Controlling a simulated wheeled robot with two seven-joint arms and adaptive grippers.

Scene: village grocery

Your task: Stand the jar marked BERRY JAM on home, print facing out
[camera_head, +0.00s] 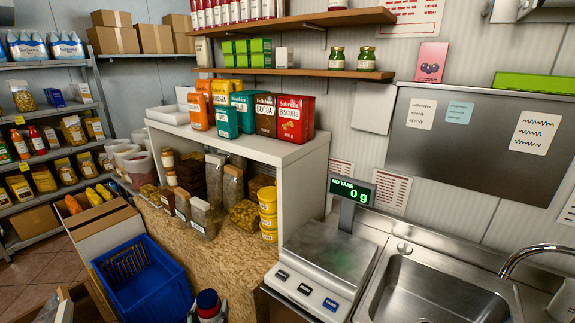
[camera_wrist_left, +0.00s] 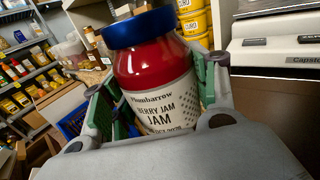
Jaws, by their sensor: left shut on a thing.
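The berry jam jar (camera_wrist_left: 155,75) has a blue lid, red contents and a pale label reading BERRY JAM, which faces the camera in the left wrist view. My left gripper (camera_wrist_left: 160,98) is shut on it, with green-padded fingers on both sides. In the head view the jar (camera_head: 207,299) shows small at the bottom edge, lid up, in front of the chipboard. The left gripper (camera_head: 207,314) is mostly cut off there. My right gripper is not in view. No place marked home can be made out.
A blue crate (camera_head: 150,292) stands left of the jar. The white shelf unit (camera_head: 312,160) carries boxes on top and packets and yellow tubs (camera_head: 268,208) below. A scale (camera_head: 325,257) and a sink (camera_head: 440,290) are at the right. Two green jars (camera_head: 367,59) stand on a wooden wall shelf (camera_head: 300,72).

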